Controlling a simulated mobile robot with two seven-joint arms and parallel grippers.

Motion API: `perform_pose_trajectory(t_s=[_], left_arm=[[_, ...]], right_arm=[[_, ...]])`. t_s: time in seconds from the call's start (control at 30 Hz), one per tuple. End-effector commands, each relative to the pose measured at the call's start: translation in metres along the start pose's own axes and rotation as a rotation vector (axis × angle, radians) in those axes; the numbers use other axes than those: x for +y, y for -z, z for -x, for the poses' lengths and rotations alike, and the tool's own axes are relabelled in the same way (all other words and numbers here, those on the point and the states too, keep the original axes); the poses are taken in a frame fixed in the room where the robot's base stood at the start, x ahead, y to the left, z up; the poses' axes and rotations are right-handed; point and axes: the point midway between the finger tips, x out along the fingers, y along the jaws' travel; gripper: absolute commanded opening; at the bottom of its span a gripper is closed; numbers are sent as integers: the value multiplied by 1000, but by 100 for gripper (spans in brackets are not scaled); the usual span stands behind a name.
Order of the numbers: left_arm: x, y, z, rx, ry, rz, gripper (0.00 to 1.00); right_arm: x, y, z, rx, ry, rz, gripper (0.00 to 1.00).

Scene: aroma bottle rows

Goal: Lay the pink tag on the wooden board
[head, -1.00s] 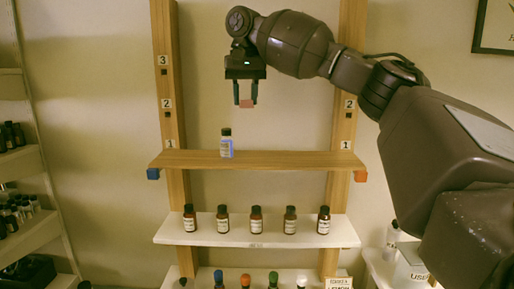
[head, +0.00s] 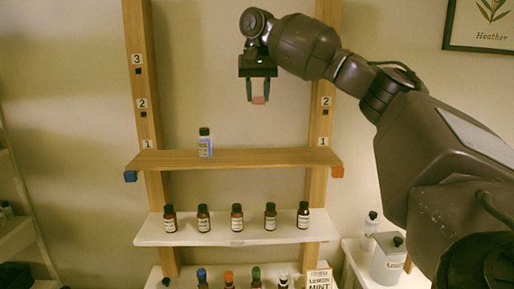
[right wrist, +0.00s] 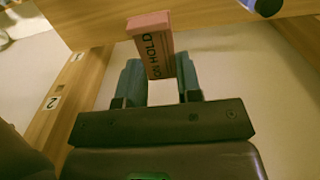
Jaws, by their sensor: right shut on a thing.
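The pink tag (head: 259,101) hangs from my right gripper (head: 261,95) in the head view. In the right wrist view the pink tag (right wrist: 153,45) shows dark lettering, partly readable as "HOLD", and my right gripper (right wrist: 163,88) is shut on it. The wooden board (head: 270,157) is below the tag, with a clear gap between them. The wooden board also crosses the top of the right wrist view (right wrist: 215,18). My left gripper is not in view.
The board's right half is clear. Wooden posts (head: 323,120) rise behind it. Several brown bottles stand on a white shelf (head: 240,238) below.

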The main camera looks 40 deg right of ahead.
Motion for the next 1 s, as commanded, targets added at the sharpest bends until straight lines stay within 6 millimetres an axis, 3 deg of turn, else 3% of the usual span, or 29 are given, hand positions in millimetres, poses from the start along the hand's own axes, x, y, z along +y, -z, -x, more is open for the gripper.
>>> perform_pose_trajectory(t_s=[0.7,1.0], left_arm=[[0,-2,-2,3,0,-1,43],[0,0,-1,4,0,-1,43]], right_arm=[[0,0,-89,-2,0,0,11],[0,0,-108,-1,-2,-1,11]])
